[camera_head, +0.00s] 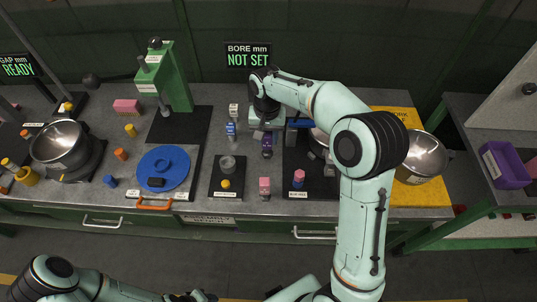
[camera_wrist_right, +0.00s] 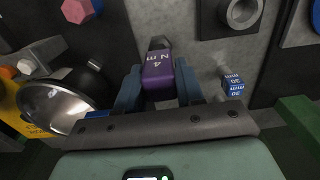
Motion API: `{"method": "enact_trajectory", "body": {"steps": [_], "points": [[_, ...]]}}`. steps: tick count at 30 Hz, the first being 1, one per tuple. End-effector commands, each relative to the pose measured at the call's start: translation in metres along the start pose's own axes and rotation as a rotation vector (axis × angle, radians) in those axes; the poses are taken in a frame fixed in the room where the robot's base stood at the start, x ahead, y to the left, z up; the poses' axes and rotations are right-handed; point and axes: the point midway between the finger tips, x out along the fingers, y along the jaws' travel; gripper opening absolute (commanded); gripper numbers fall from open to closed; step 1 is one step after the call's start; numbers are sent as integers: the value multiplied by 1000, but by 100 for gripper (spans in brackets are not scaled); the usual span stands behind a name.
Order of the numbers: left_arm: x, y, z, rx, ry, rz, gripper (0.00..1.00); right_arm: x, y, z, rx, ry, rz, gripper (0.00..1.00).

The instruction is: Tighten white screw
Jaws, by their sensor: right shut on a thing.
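My right gripper (camera_head: 268,136) reaches down over the middle of the bench. It is shut on a purple tool marked "4 N m" (camera_wrist_right: 158,72), held between the blue fingers in the right wrist view. The tool also shows as a small purple shape in the head view (camera_head: 267,151). A dark grey end juts from its far side. I cannot make out a white screw for certain; a small whitish part (camera_wrist_right: 27,66) lies by a metal bowl (camera_wrist_right: 66,102) in the wrist view. My left arm shows at the lower left of the head view, but its gripper does not.
A blue "30 mm" block (camera_wrist_right: 234,86) stands beside the gripper. A grey ring (camera_head: 228,163) sits on a dark mat. A pink hexagonal piece (camera_head: 299,175) stands right of it. A green stand (camera_head: 176,80) and blue disc (camera_head: 163,166) are left. My right arm hides part of the bench.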

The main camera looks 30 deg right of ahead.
Motion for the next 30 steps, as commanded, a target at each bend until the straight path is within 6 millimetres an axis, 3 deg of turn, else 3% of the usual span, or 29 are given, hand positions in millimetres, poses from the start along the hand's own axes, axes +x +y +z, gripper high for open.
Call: {"method": "enact_trajectory", "body": {"steps": [17,20,30], "points": [[-6,4,-4,2,5,2,43,-11,5,-1,23,1,-1,0],[-9,5,-6,3,8,3,43,-22,24,-5,109,2,-3,0],[-27,17,-20,10,27,9,43,-87,146,4,718,1,-6,0]]}}
